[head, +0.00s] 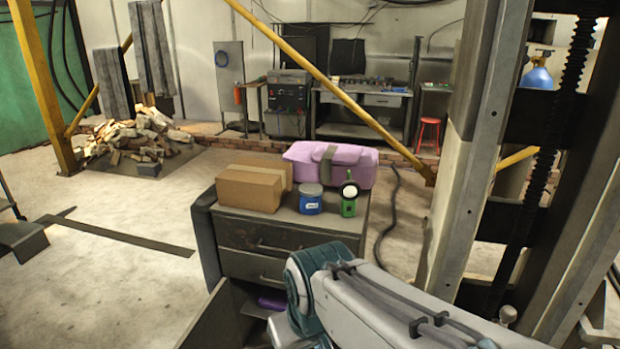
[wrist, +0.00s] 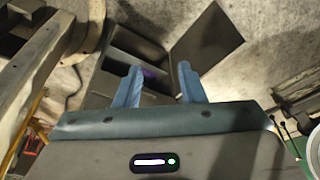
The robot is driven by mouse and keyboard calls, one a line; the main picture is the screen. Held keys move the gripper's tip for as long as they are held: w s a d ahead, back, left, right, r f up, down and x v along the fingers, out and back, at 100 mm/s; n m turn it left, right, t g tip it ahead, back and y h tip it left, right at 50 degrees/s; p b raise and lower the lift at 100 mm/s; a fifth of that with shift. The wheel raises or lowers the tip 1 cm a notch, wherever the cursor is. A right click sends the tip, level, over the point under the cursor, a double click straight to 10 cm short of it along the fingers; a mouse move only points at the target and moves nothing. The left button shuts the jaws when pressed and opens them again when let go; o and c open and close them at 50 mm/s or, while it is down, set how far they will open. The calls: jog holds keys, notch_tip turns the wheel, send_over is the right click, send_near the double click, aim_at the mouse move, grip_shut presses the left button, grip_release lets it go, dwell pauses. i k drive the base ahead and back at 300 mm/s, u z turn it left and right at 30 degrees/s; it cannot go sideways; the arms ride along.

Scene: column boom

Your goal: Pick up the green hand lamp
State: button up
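The green hand lamp (head: 349,207) stands upright near the front right of the cabinet top in the head view, with a round white lens facing me. A blue jar (head: 311,199) stands just to its left. In the wrist view my gripper (wrist: 158,80) has its two blue fingers apart with nothing between them. It points down toward the cabinet's open lower part (wrist: 145,70). The lamp does not show in the wrist view. In the head view my arm reaches in front of the cabinet and the gripper is hidden.
A cardboard box (head: 252,187) and a pink bag (head: 330,165) with a grey strap share the cabinet top (head: 285,221). A lower cabinet door hangs open, with something purple (head: 271,303) inside. My column stands at the right. Open floor (head: 130,215) lies at the left.

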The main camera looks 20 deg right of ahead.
aim_at(350, 190)
jog(key=i, duration=1.1)
jog(key=z, duration=0.25)
